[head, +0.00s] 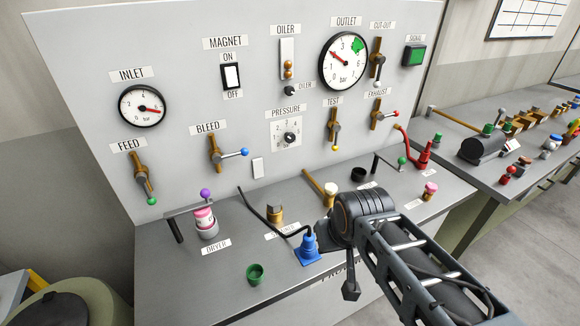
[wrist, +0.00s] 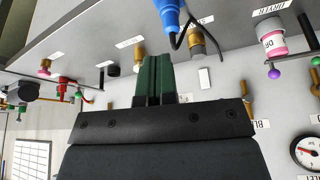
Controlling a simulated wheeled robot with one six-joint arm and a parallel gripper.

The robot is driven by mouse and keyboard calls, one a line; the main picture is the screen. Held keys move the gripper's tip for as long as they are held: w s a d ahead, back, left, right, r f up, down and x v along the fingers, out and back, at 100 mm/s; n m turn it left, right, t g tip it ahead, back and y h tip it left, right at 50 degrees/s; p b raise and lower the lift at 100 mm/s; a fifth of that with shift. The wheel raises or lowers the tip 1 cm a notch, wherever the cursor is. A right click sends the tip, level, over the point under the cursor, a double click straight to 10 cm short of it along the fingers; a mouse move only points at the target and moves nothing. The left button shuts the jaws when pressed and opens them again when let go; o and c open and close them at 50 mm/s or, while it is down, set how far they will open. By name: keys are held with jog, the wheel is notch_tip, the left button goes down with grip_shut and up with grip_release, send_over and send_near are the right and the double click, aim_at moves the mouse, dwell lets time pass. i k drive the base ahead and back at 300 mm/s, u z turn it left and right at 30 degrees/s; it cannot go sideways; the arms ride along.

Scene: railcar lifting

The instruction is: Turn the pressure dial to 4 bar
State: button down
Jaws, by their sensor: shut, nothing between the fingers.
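The pressure dial (head: 290,138) is a small dark knob on a white square scale plate, under the PRESSURE label on the upright panel. Its setting is too small to read. The round OUTLET gauge (head: 343,62) above it has a red needle pointing up and left, below the 3, and a green band at upper right. My gripper (wrist: 153,70) shows dark green fingers closed together and empty in the wrist view. In the head view my wrist is low in front of the bench, apart from the dial, and the fingers cannot be made out. The dial is not visible in the wrist view.
A blue fitting (head: 309,248) with a black hose stands on the bench near my wrist. Brass fitting (head: 275,213), pink-and-white dryer canister (head: 205,223) and red fitting (head: 423,155) stand around. Bleed (head: 228,153) and test (head: 334,128) levers flank the dial.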

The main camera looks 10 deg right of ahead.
aim_at(290, 137)
jog(key=u, duration=1.05)
jog(key=k, duration=0.75)
jog(key=z, duration=0.55)
jog(key=i, duration=1)
